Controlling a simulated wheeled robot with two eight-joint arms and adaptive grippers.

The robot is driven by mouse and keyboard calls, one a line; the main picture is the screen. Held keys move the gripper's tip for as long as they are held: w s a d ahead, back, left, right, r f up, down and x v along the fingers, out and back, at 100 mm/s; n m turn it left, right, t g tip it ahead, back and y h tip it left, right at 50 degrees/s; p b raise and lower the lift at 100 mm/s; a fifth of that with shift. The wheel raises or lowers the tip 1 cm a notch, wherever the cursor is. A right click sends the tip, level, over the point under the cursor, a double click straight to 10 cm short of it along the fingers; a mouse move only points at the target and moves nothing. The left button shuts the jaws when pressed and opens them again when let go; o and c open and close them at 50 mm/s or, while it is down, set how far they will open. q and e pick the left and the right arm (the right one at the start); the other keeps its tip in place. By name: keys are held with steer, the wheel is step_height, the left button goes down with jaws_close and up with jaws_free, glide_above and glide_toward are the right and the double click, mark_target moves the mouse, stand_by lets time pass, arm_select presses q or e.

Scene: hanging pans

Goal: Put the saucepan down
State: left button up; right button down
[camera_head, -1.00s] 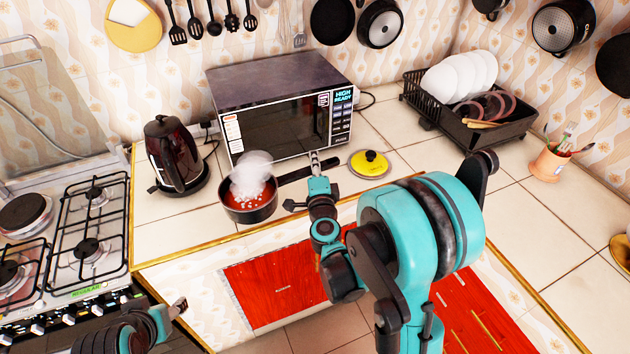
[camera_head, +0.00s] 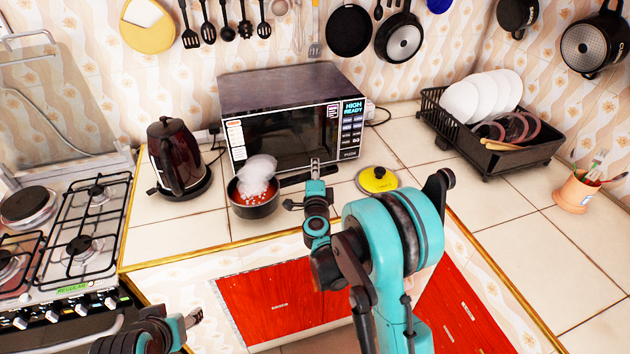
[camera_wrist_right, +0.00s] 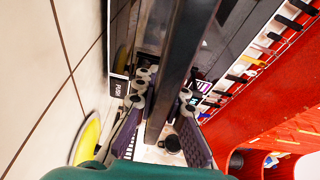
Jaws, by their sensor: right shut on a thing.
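The dark saucepan (camera_head: 254,207) is at the counter in front of the microwave in the head view. It is upright, with red contents, white bits and white steam above. I cannot tell whether its base touches the counter. Its handle (camera_head: 296,181) points right, to my right gripper (camera_head: 316,168), which is shut on it. In the right wrist view the handle (camera_wrist_right: 177,75) runs as a dark bar between the two fingers (camera_wrist_right: 160,125). My left gripper (camera_head: 194,318) is low at the left, away from the pan; its jaws do not show clearly.
The microwave (camera_head: 290,92) stands close behind the pan, the kettle (camera_head: 178,160) to its left. A yellow lid (camera_head: 378,180) lies right of my gripper. The stove (camera_head: 75,220) is at left, the dish rack (camera_head: 470,145) at right. Bare counter lies left of the pan.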

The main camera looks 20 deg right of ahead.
step_height(320, 180, down, 4)
steer(key=shift+w+f+b, duration=0.1)
steer(key=shift+f+b, duration=0.05)
steer(key=shift+b, duration=1.05)
steer(key=c, duration=1.7)
jaws_free()
steer(key=shift+o, duration=0.6)
